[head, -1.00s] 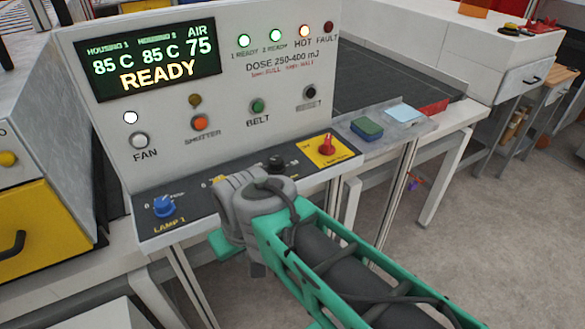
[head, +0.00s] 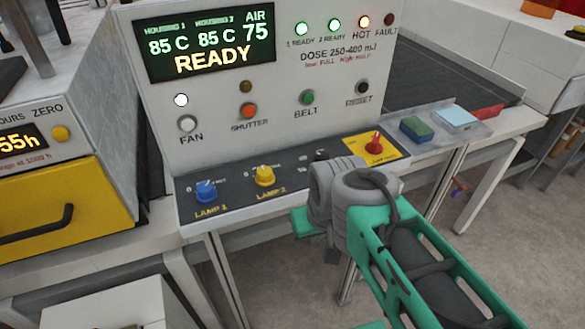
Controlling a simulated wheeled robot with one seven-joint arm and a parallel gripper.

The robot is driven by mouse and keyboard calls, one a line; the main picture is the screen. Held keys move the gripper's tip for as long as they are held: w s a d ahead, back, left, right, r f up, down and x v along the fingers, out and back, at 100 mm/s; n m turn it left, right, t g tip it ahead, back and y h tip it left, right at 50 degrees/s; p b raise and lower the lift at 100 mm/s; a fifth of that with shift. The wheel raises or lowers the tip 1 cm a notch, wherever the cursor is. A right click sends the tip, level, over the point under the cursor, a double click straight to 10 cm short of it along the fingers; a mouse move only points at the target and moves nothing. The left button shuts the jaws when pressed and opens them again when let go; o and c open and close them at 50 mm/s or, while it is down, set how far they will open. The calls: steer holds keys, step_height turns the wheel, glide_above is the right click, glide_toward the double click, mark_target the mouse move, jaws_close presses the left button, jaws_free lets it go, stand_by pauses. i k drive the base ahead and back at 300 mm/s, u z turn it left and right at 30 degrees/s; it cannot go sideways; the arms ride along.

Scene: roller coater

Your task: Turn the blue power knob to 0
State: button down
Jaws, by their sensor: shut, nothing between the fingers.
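The blue knob (head: 205,191), above the label LAMP 1, is at the left end of the dark sloping control strip (head: 228,208). Its exact pointing direction is too small to tell. My gripper (head: 303,222) is partly in view at the end of my arm, in front of the strip's right half. It is shut and empty, to the right of the blue knob and apart from it. Its fingertips are not clearly seen behind my wrist.
A yellow knob (head: 264,176) sits right of the blue one. A black knob (head: 320,155) and a red knob (head: 374,143) on a yellow plate are further right. The upright panel (head: 330,80) reads READY. A yellow drawer (head: 60,212) juts out at left.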

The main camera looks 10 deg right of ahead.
mark_target(206, 194)
steer(key=k, duration=0.4)
steer(key=z, duration=0.3)
steer(key=i, duration=0.45)
steer(key=u, duration=1.15)
